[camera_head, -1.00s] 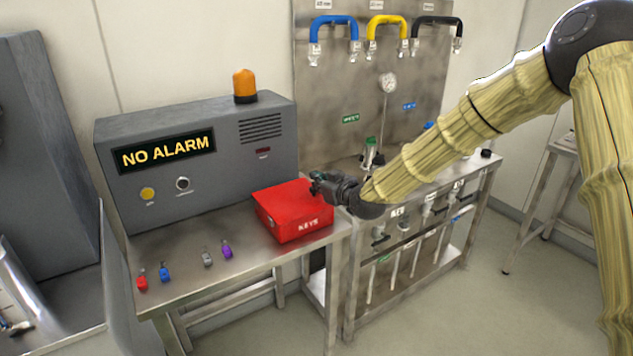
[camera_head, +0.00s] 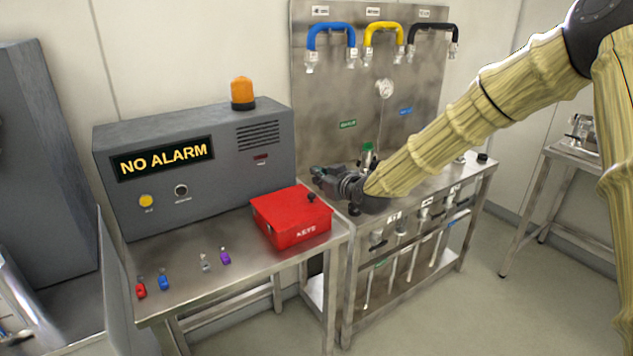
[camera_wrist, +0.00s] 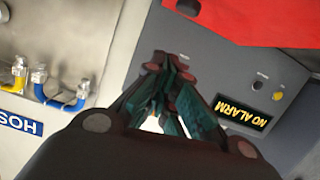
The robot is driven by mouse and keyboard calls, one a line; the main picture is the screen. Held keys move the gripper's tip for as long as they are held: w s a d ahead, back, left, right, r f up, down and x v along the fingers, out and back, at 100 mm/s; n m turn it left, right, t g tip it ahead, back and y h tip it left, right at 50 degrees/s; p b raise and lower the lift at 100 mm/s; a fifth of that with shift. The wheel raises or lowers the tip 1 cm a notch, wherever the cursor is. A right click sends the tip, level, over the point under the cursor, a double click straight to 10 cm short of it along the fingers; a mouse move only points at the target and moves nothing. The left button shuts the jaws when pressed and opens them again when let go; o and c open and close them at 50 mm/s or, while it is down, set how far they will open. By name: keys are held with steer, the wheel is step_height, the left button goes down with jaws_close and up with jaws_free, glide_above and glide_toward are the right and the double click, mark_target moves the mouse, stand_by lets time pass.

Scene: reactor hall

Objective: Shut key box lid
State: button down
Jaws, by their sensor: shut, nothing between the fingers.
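The red key box (camera_head: 290,232) stands on the steel table with its lid down, as far as the head view shows. A small dark knob (camera_head: 311,197) sits on top of the lid. In the wrist view the red box (camera_wrist: 262,22) fills the top right corner. My gripper (camera_head: 318,172) is behind and to the right of the box, apart from it, in front of the steel panel. Its fingers (camera_wrist: 168,68) are closed together with nothing between them.
The grey alarm cabinet (camera_head: 200,205) stands behind the box, with an orange lamp (camera_head: 242,94) on top. Several small keys (camera_head: 164,280) lie along the table's front left. A steel rack (camera_head: 440,185) with coloured hoses stands to the right.

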steer(key=b+v, duration=0.2)
steer(key=v, duration=0.6)
steer(key=s+d+f+m+g+h, duration=0.1)
steer(key=s+d+f+g, duration=0.1)
steer(key=s+f, duration=0.75)
steer(key=s+d+f+m+g+h, duration=0.15)
steer(key=s+f, duration=0.25)
steer(key=f, duration=1)
steer(key=s+d+f+m+g+h, duration=0.1)
steer(key=s+f+m+g, duration=0.15)
steer(key=s+f, duration=0.65)
steer(key=s+d+f+g+h, duration=0.1)
steer(key=s+d+f+g, duration=0.1)
steer(key=s+f, duration=0.4)
steer(key=s+d+f+m+g+h, duration=0.1)
steer(key=s+d+f+g, duration=0.2)
steer(key=s, duration=1)
steer(key=s+d+f+m+g+h, duration=0.1)
steer(key=s+d+f+g, duration=0.1)
steer(key=s+f, duration=0.7)
steer(key=shift+s+d+f+h, duration=0.25)
steer(key=shift+s+d+h, duration=0.1)
steer(key=shift+s+d, duration=0.5)
steer(key=shift+w, duration=0.1)
